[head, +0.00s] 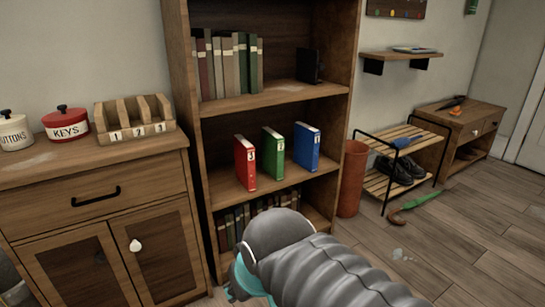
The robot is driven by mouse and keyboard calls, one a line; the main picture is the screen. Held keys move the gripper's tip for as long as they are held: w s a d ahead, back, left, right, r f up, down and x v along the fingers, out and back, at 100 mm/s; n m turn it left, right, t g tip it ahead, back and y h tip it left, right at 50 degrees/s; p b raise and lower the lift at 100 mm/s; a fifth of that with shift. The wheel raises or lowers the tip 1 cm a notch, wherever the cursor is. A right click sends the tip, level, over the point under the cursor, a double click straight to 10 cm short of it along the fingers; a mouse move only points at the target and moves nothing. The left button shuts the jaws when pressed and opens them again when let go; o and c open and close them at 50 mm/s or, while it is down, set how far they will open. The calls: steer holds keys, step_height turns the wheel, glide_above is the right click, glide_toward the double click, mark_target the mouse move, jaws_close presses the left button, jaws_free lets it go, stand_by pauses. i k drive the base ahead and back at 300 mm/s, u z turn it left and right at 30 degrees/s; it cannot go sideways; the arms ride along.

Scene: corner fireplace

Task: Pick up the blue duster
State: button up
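A blue object (403,142), seemingly the blue duster, lies on the top shelf of the slatted shoe rack (427,127) to the right of the bookcase. It is small in the picture, so its exact shape and any handle are hard to tell. My grey ribbed arm reaches in from the bottom centre, in front of the bookcase and well apart from the rack.
Dark shoes (394,170) sit on the rack's lower shelf. A reddish-brown cylinder (352,180) stands at its left, and a green umbrella (414,207) lies on the floor before it. The bookcase (182,90) holds red, green and blue binders. Floor at lower right is open.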

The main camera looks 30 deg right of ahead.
mark_target(401, 142)
steer(key=z, duration=1.9)
